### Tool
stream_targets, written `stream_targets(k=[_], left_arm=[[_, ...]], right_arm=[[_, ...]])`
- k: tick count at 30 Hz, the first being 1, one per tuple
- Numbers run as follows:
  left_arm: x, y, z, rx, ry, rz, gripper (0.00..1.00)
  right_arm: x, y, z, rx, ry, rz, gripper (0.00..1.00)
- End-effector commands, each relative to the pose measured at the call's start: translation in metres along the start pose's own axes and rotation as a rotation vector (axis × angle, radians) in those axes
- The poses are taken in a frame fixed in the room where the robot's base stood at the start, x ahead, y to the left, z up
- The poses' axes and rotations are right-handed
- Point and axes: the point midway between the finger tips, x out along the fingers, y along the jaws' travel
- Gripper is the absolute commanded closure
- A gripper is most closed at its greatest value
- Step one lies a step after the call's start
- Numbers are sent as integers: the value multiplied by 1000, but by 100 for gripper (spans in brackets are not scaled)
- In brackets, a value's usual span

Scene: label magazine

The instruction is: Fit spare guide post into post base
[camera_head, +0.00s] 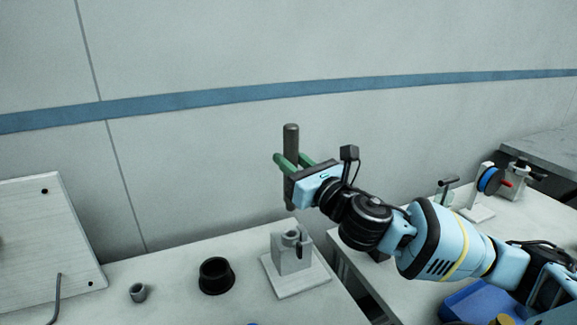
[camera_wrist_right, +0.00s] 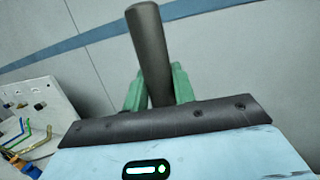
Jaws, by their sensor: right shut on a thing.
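The spare guide post (camera_head: 291,140) is a dark grey-brown rod, held upright in the air. My right gripper (camera_head: 282,164) has green fingers and is shut on the post around its middle. The post also shows in the right wrist view (camera_wrist_right: 150,45), between the green fingers (camera_wrist_right: 153,88). The post's lower end hangs above the post base (camera_head: 292,257), a light grey block with a slotted round socket on a square plate. The post and the base look apart. My left gripper is not in view.
A black cup-like ring (camera_head: 216,276) and a small grey ring (camera_head: 138,292) stand on the table left of the base. A white board (camera_head: 45,235) leans at far left. Fixtures with a blue disc (camera_head: 490,181) stand at right, and a blue tray (camera_head: 470,303) lies at lower right.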

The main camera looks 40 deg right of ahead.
Motion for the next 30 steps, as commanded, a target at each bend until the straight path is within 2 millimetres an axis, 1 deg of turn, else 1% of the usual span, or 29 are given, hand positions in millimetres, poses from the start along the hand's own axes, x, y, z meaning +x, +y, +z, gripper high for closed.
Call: stream_targets(k=[5, 10, 15, 22, 25, 30], left_arm=[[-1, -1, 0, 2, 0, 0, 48], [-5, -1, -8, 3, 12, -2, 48], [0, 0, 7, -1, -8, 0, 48], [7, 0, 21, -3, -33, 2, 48], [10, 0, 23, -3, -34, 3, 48], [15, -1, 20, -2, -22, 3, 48]], right_arm=[[0, 0, 2, -1, -2, -1, 100], [0, 0, 4, -1, -3, -1, 100], [-3, 0, -17, 0, 4, 0, 100], [-7, 0, -36, 0, 3, -1, 100], [-8, 0, -43, -1, 2, -1, 100], [-10, 0, -52, -1, 1, -1, 100]])
